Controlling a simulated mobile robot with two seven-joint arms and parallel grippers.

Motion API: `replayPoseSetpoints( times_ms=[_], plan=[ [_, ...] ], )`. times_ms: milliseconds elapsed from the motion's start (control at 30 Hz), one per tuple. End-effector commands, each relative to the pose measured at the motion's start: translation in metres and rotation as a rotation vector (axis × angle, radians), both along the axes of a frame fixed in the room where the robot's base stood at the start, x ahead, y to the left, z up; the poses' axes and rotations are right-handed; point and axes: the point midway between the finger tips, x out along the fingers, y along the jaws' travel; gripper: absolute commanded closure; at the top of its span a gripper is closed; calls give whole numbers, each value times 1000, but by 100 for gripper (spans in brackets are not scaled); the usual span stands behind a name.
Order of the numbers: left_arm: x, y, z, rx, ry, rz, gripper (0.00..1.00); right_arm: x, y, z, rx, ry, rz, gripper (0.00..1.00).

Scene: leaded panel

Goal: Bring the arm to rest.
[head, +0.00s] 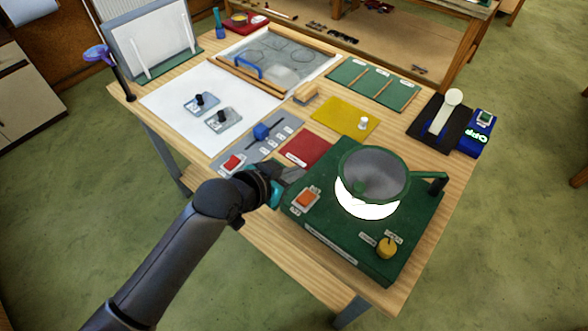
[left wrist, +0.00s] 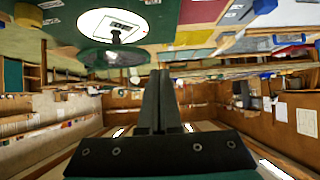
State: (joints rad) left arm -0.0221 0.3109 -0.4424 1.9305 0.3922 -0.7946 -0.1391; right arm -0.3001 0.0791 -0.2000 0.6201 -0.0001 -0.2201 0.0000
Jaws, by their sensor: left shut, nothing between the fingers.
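My left arm comes in from the lower left in the head view. My right gripper is in neither view.
A red mat (head: 304,150), a grey panel with red and blue blocks (head: 261,132) and a glass panel (head: 285,60) lie behind.

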Motion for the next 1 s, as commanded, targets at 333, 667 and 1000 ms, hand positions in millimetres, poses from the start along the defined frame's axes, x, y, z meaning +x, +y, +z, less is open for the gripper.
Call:
replayPoseSetpoints(
  times_ms=[333, 667, 1000],
  plan=[
    [-7, 1, -3, 6, 18, 8, 100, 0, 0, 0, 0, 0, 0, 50],
    [-102, 58, -26, 137, 309, 193, 100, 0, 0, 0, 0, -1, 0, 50],
    [-187, 119, -28, 257, 550, 399, 100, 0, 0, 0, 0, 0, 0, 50]
  ],
)
